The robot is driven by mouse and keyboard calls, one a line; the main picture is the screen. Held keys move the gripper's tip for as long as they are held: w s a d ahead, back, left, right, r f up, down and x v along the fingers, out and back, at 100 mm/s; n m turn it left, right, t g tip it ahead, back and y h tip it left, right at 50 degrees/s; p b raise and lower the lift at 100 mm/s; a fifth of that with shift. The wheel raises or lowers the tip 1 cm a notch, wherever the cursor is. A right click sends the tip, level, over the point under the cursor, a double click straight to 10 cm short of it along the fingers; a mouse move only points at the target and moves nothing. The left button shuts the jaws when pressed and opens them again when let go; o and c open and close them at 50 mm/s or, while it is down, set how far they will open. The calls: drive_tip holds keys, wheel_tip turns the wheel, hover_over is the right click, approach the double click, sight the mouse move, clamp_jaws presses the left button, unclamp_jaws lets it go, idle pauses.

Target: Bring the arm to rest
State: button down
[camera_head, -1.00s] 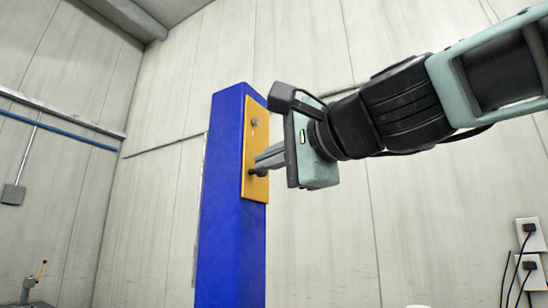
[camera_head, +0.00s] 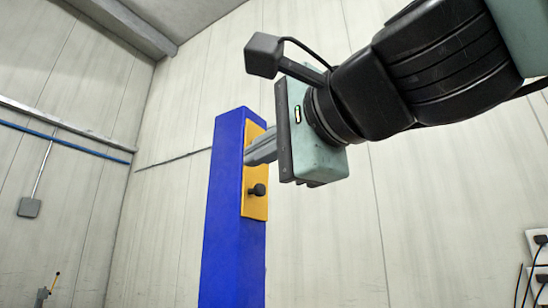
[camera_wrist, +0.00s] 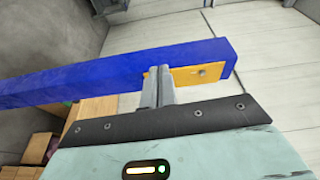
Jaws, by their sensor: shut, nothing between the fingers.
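My gripper (camera_head: 252,153) is at upper centre in the head view, at the end of my arm coming in from the upper right. Its fingers are together and empty. They point left, in front of the upper part of a yellow plate (camera_head: 260,206) on a blue post (camera_head: 222,210). A black knob (camera_head: 257,190) sticks out of the plate below the fingers. In the wrist view the closed fingers (camera_wrist: 158,72) overlap the left end of the plate (camera_wrist: 213,72). I cannot tell whether they touch it.
A wall socket with plugs and cables (camera_head: 541,240) is at the right edge. A small jack-like object (camera_head: 45,293) stands at lower left. Brown boxes (camera_wrist: 92,112) show behind the post in the wrist view. The space right of the post looks clear.

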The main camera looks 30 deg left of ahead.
drive_tip(key=shift+s, duration=0.45)
drive_tip(key=w+d+f+n+g+h+b, duration=0.1)
drive_tip(key=w+d+f+n+h, duration=0.25)
drive_tip(key=f, duration=1.35)
drive_tip(key=w+d+f+n+g+h+b, duration=0.1)
drive_tip(key=d+f+n+g+h+b, duration=0.35)
drive_tip(key=f, duration=1.15)
drive_tip(key=s+d+f+n+h, duration=0.1)
drive_tip(key=s+d+f+h, duration=0.3)
drive_tip(key=d+f, duration=0.7)
drive_tip(key=s+d+f+n+g+h, duration=0.1)
drive_tip(key=s+d+f+h, duration=0.3)
drive_tip(key=d+f, duration=0.7)
drive_tip(key=d+n+p, duration=0.1)
drive_tip(key=d, duration=0.1)
drive_tip(key=shift+s+d+f+n, duration=0.2)
drive_tip(key=shift+s+d+n, duration=0.1)
drive_tip(key=shift+s, duration=0.1)
drive_tip(key=shift+a, duration=0.1)
